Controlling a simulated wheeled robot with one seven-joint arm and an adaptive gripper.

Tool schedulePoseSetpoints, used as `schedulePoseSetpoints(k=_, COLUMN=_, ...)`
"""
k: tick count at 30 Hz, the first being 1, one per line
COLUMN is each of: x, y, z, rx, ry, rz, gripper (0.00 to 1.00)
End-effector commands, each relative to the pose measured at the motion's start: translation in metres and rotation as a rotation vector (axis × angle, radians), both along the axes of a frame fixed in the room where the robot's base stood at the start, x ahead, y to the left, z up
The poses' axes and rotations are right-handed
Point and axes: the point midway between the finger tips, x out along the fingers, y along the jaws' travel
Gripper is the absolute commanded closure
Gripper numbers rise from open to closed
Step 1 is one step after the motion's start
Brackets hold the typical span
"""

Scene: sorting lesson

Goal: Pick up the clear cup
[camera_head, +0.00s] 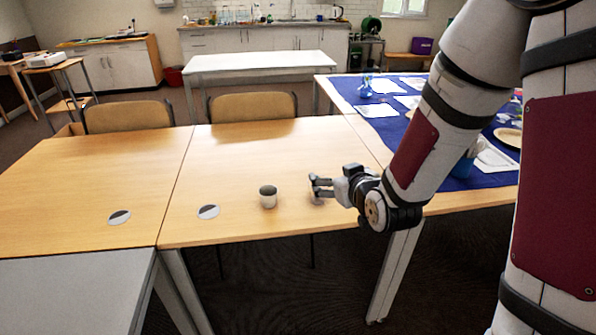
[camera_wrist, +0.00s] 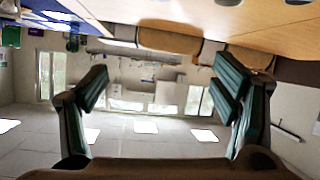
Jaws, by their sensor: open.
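A small cup (camera_head: 268,197) with pale sides and a dark inside stands upright on the wooden table in the head view. I cannot tell whether it is clear. My gripper (camera_head: 315,186) is to the right of this cup, apart from it, with its fingers pointing left. A pale shape shows by the fingers and is partly hidden by them, so I cannot tell what it is. In the wrist view my gripper (camera_wrist: 167,88) is open, its fingers wide apart, with no cup visible between them.
A blue cloth (camera_head: 365,125) with papers covers the table at right. Two chairs (camera_head: 252,106) (camera_head: 128,116) stand behind. The table's left part is mostly clear.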

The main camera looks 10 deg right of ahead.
Motion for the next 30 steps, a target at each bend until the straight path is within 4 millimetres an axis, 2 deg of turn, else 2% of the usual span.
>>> schedulePoseSetpoints(k=1, x=0.011, y=0.001, z=-0.036, rx=0.019, ry=-0.025, rz=0.003, gripper=0.19)
schedulePoseSetpoints(k=3, x=0.02, y=0.002, z=-0.064, rx=0.043, ry=-0.086, rz=0.004, gripper=0.19)
schedulePoseSetpoints(k=9, x=0.028, y=0.0, z=-0.128, rx=0.116, ry=-0.247, rz=-0.024, gripper=0.19)
schedulePoseSetpoints(k=12, x=0.026, y=-0.003, z=-0.147, rx=0.145, ry=-0.311, rz=-0.045, gripper=0.19)
schedulePoseSetpoints(k=15, x=0.023, y=-0.006, z=-0.158, rx=0.162, ry=-0.355, rz=-0.065, gripper=0.19)
schedulePoseSetpoints(k=20, x=0.022, y=-0.009, z=-0.163, rx=0.173, ry=-0.392, rz=-0.081, gripper=0.19)
schedulePoseSetpoints(k=30, x=0.049, y=-0.007, z=-0.164, rx=0.174, ry=-0.397, rz=-0.08, gripper=0.19)
